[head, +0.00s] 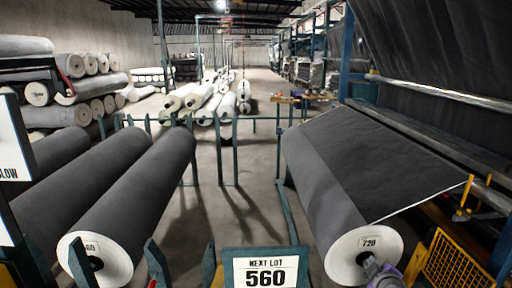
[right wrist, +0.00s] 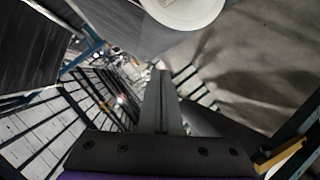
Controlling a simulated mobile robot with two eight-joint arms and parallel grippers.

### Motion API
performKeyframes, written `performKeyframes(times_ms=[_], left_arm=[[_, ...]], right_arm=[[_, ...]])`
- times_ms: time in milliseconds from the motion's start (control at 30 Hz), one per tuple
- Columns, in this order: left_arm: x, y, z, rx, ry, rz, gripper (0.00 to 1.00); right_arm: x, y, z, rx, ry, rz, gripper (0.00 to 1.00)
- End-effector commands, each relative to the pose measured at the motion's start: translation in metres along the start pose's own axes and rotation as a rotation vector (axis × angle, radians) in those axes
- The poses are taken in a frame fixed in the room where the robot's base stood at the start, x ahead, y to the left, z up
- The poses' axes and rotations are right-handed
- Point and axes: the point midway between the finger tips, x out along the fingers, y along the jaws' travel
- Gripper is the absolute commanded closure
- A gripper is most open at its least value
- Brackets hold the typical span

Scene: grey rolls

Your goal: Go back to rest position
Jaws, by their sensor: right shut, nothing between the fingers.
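My right gripper (head: 371,262) is low at the right in the head view, in front of the white end of the dark grey roll marked 720 (head: 335,190). It overlaps the roll's core hole in that view. In the right wrist view the fingers (right wrist: 161,78) are together with nothing between them. The white roll end (right wrist: 185,8) shows above them there, apart from the fingertips. My left gripper is in neither view.
A dark roll (head: 140,195) with a white end lies at left, with another beside it. A yellow mesh guard (head: 455,265) is at right. The middle aisle floor (head: 255,160) has free room.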

Motion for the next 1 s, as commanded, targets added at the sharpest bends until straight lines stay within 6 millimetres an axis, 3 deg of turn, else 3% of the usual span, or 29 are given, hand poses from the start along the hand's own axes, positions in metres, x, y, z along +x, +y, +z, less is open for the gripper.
performKeyframes(times_ms=[33, 200, 400, 500, 700, 1000], left_arm=[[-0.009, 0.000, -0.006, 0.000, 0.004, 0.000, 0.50], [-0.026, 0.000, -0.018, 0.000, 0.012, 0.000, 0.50], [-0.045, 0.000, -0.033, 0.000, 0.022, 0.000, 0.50], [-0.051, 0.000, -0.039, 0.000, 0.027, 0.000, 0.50], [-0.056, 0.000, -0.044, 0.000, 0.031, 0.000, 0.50], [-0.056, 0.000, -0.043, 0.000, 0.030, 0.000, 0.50]], right_arm=[[-0.029, -0.022, -0.021, 0.065, 0.004, -0.080, 1.00], [-0.117, -0.098, -0.044, 0.300, -0.084, -0.317, 1.00], [-0.217, -0.168, -0.029, 0.528, -0.299, -0.488, 1.00], [-0.251, -0.191, -0.014, 0.605, -0.402, -0.516, 1.00], [-0.282, -0.210, 0.006, 0.683, -0.514, -0.522, 1.00], [-0.283, -0.212, 0.009, 0.692, -0.525, -0.520, 1.00]])
